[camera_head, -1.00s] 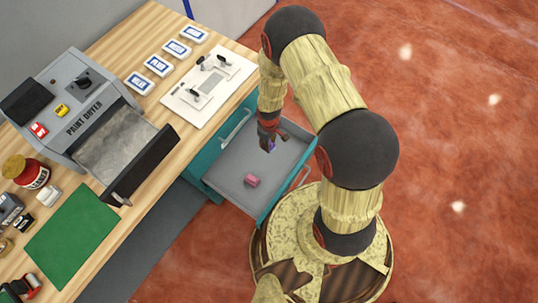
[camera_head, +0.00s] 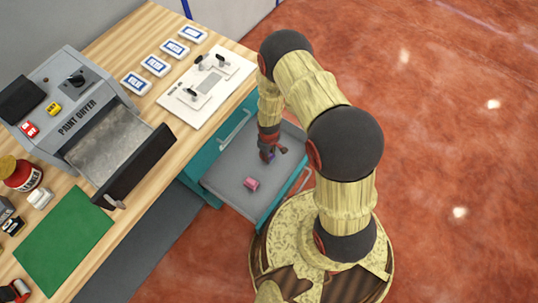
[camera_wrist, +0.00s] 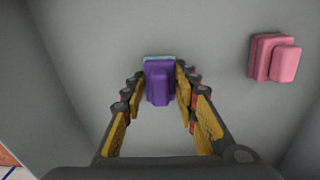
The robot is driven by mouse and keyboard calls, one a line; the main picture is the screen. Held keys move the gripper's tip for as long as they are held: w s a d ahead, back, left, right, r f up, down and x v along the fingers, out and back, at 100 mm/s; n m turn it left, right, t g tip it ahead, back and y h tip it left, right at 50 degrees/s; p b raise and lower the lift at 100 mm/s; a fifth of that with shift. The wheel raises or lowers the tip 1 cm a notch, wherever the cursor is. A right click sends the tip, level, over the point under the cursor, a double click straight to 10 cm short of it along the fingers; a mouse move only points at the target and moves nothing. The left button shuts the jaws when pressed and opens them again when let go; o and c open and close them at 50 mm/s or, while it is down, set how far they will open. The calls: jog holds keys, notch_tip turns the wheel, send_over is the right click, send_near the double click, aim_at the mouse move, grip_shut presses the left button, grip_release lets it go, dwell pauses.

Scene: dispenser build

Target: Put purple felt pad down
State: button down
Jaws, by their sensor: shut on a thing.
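The purple felt pad (camera_wrist: 159,84) is between the fingertips of my gripper (camera_wrist: 160,76) in the wrist view. My gripper is shut on it. A light teal strip (camera_wrist: 158,58) shows at the pad's far edge; I cannot tell whether it is a separate pad. In the head view my gripper (camera_head: 267,153) is low inside the open drawer (camera_head: 226,178), and the purple pad is only a small patch there. The gap between pad and drawer floor cannot be judged clearly.
A pink pad stack (camera_head: 251,184) lies on the drawer floor, apart from my gripper; it also shows in the wrist view (camera_wrist: 274,58). The wooden bench (camera_head: 150,195) stands left of the drawer, with the paint dryer (camera_head: 75,110) and a green mat (camera_head: 65,240). Drawer floor around the pink stack is bare.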

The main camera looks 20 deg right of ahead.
jog(key=c, duration=1.4)
grip_release()
jog(key=shift+s+f, duration=0.1)
jog(key=shift+f, duration=0.2)
notch_tip(320, 180, up, 46)
jog(key=w+m+t+p, duration=0.2)
jog(key=m+t+p, duration=0.1)
jog(key=p, duration=0.2)
jog(key=s+r+m+t, duration=0.1)
jog(key=s+r, duration=0.5)
jog(key=s+r+m, duration=0.1)
jog(key=s+r, duration=0.5)
jog(key=r, duration=0.1)
jog(key=s+r+m+t, duration=0.1)
jog(key=s+r, duration=0.5)
jog(key=r, duration=0.1)
jog(key=shift+s+t, duration=0.2)
jog(key=shift+t, duration=0.1)
